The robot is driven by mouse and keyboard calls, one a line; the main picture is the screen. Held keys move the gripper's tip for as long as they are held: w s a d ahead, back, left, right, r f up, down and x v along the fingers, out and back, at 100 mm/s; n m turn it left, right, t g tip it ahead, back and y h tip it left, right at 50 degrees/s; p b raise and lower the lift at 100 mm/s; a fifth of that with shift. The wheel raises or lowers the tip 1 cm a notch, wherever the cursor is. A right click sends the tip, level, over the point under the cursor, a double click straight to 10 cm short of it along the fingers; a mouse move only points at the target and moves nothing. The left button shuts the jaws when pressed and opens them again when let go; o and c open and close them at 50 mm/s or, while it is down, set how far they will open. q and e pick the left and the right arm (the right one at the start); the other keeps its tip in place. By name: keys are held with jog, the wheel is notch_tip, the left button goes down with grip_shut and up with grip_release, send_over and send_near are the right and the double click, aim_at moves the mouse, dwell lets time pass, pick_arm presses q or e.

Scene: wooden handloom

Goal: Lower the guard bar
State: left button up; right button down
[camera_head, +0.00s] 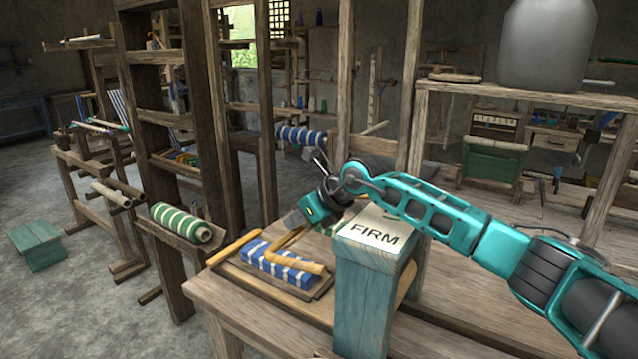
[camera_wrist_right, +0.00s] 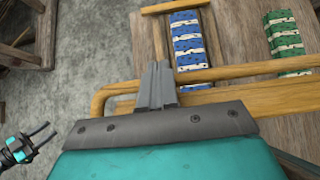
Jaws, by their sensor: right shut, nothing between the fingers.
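A yellowish wooden bar (camera_head: 290,259) lies across a blue-and-white striped roll (camera_head: 262,265) in a wooden tray on the bench. In the right wrist view a bar with a bent end (camera_wrist_right: 104,97) runs across near the fingers, and I take it as the guard bar. The striped roll (camera_wrist_right: 190,45) lies beyond it. My right gripper (camera_head: 292,234) is over the tray, close to the bar. Its fingers (camera_wrist_right: 157,70) are shut with nothing between them. Whether they touch the bar is unclear. A small teal-and-black part (camera_wrist_right: 22,150), probably my left gripper, shows at lower left.
A green-striped roll (camera_wrist_right: 287,40) lies beside the blue one. Wooden uprights (camera_head: 240,110) rise behind the tray. A teal stool (camera_head: 37,243) stands on open floor at left.

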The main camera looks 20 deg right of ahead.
notch_tip(320, 180, down, 9)
jog(key=s+d+g+h, duration=0.2)
jog(key=g+h, duration=0.2)
jog(key=g, duration=0.1)
jog(key=shift+s+f, duration=0.15)
dwell(0.4)
